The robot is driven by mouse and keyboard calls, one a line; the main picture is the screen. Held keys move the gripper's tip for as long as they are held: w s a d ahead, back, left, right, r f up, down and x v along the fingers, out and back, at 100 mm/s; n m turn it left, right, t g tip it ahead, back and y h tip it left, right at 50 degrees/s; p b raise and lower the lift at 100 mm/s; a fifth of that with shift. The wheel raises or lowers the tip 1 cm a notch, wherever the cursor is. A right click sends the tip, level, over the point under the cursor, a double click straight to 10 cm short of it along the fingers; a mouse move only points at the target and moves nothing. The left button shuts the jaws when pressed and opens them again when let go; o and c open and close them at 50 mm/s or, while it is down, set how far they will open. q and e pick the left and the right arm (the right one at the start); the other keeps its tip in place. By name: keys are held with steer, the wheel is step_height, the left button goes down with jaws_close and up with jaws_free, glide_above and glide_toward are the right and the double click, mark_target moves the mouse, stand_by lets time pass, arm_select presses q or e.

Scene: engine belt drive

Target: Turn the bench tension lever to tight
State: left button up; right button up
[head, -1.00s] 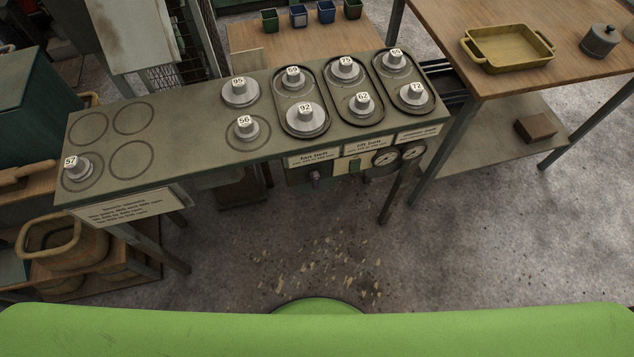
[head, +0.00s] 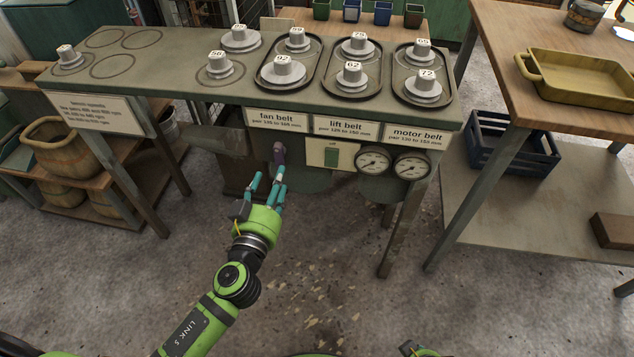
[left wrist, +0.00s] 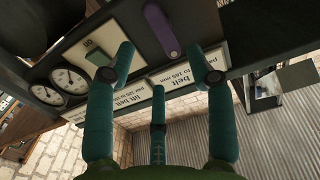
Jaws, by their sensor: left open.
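The tension lever (head: 278,152) is a short purple handle hanging from the front of the bench, under the "fan belt" label (head: 277,120). It hangs close to upright in the head view. The lever also shows in the left wrist view (left wrist: 160,31), beyond and between the fingers. My left gripper (head: 268,178) is open, with teal fingers pointing up at the lever from just below and in front. In the left wrist view the open fingers (left wrist: 158,72) hold nothing. Whether a fingertip touches the lever I cannot tell.
The bench top (head: 180,92) carries numbered pulleys, some in oval trays. Right of the lever are a green switch (head: 331,155) and two gauges (head: 392,163). A wooden table (head: 545,115) with a yellow tray (head: 580,78) stands right. The floor in front is clear.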

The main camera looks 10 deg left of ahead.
mark_target(280, 157)
arm_select(q)
steer(key=w, duration=0.4)
steer(key=w+p, duration=0.1)
steer(key=w, duration=0.2)
steer(key=shift+r, duration=0.3)
arm_select(e)
steer(key=shift+s+f, duration=0.5)
steer(key=shift+f, duration=0.35)
arm_select(q)
jaws_close()
